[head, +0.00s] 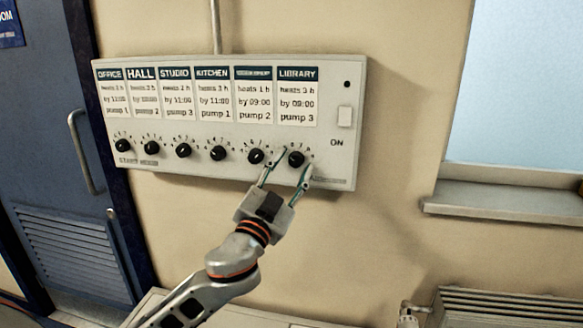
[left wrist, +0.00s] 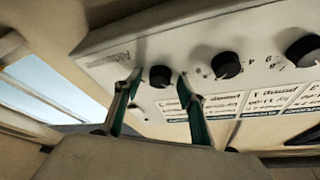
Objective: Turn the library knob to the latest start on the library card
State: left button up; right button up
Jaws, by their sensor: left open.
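The library knob (head: 296,158) is a round black knob, last on the right in a row on a cream wall panel. Its pointer direction is too small to tell. The library card (head: 297,97) above it seems to read "heats 3 h, by 08:00, pump 3", though the print is blurry. My left gripper (head: 285,174) is open, its two fingers reaching up to the panel around the library knob's lower side. In the left wrist view the knob (left wrist: 160,76) shows between the open fingertips, with a gap on each side. My right gripper is not in view.
The neighbouring knob (head: 256,156) sits close left of my left fingers. A white switch (head: 345,116) marked ON is at the panel's right end. A blue door (head: 45,140) is at left, a window sill (head: 500,203) at right, a radiator (head: 510,306) low right.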

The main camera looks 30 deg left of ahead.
pick_arm(q)
jog(key=c, duration=1.1)
jog(key=shift+r+m+p, duration=0.15)
jog(key=shift+m+p, duration=0.35)
jog(key=shift+p, duration=0.2)
jog(key=m+h+p, duration=0.1)
jog(key=m+p, duration=0.2)
jog(key=shift+a+r+g+h+p, duration=0.1)
jog(key=shift+a+g+h+p, duration=0.05)
jog(key=shift+g+h+p, duration=0.25)
jog(key=shift+m+h+p, duration=0.4)
jog(key=shift+m, duration=0.8)
jog(key=shift+g, duration=0.4)
jog(key=shift+m, duration=0.5)
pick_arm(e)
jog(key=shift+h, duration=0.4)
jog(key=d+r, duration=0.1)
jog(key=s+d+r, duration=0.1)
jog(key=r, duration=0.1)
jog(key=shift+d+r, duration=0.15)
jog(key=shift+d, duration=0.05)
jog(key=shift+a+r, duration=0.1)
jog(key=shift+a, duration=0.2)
